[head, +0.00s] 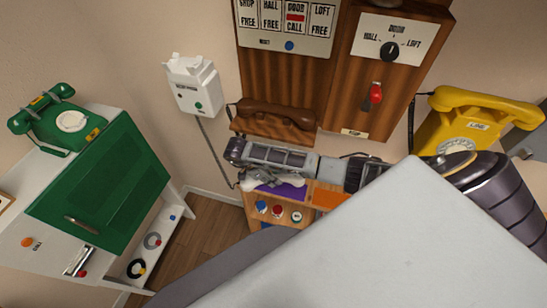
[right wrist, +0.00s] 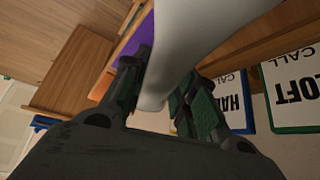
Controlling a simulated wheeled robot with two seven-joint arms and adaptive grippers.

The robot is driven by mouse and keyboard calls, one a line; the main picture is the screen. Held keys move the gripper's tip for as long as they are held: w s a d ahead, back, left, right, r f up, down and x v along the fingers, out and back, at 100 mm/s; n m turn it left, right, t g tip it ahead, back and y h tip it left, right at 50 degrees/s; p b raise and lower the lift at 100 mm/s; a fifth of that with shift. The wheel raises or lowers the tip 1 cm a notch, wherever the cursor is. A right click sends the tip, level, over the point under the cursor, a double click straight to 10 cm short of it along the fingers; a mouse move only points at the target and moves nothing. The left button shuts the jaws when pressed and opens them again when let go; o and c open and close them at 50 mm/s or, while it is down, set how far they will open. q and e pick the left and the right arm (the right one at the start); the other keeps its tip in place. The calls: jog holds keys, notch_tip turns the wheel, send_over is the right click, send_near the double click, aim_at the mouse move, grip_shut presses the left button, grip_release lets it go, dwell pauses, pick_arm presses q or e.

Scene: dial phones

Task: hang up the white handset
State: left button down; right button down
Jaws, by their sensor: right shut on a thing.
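The white wall phone (head: 195,92) hangs on the wall left of the wooden panels, with no handset on its top. Its grey cord runs down to the right. My right gripper (head: 250,172) is below and right of that phone, over the low shelf. It is shut on the white handset (head: 284,183), partly hidden by the gripper. In the right wrist view the pale handset (right wrist: 195,40) lies between the two dark fingers of the gripper (right wrist: 162,92). The handset is clear of the phone. My left gripper does not show.
A brown handset (head: 276,115) lies on the wooden panel just above my right gripper. A green phone (head: 70,122) stands on a cabinet at the left. A yellow phone (head: 468,121) is at the right. The low shelf (head: 252,212) has several buttons. Bare wall surrounds the white phone.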

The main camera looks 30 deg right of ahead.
jog(key=shift+f, duration=0.95)
jog(key=shift+w+d+p, duration=0.25)
jog(key=shift+d+p, duration=0.05)
jog(key=shift+p, duration=0.15)
jog(key=shift+f, duration=0.25)
jog(key=c, duration=1.1)
grip_release()
jog(key=shift+f, duration=0.1)
